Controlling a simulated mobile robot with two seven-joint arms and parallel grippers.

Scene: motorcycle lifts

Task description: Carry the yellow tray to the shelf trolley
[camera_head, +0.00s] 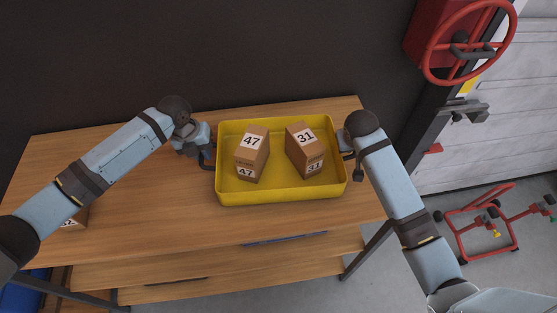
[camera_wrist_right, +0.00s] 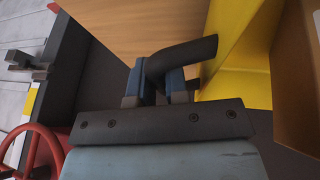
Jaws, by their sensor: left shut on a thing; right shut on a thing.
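The yellow tray (camera_head: 270,196) is at the right part of the wooden bench top and looks level; whether it touches the wood is hard to tell. It holds a brown box marked 47 (camera_head: 251,155) and another marked 31 (camera_head: 304,150). My left gripper (camera_head: 207,158) is shut at the tray's left end, on what looks like its handle. My right gripper (camera_head: 356,165) is at the right end. In the right wrist view its blue fingers are shut on a dark curved handle (camera_wrist_right: 187,57) beside the yellow tray wall (camera_wrist_right: 240,60). I cannot make out a shelf trolley.
The wooden bench (camera_head: 140,205) has free top left of the tray and lower shelves. Another brown box (camera_head: 76,221) is partly behind my left arm. A dark wall stands behind. A red handwheel (camera_head: 468,42) is upper right; a red wheeled frame (camera_head: 480,222) stands on the floor.

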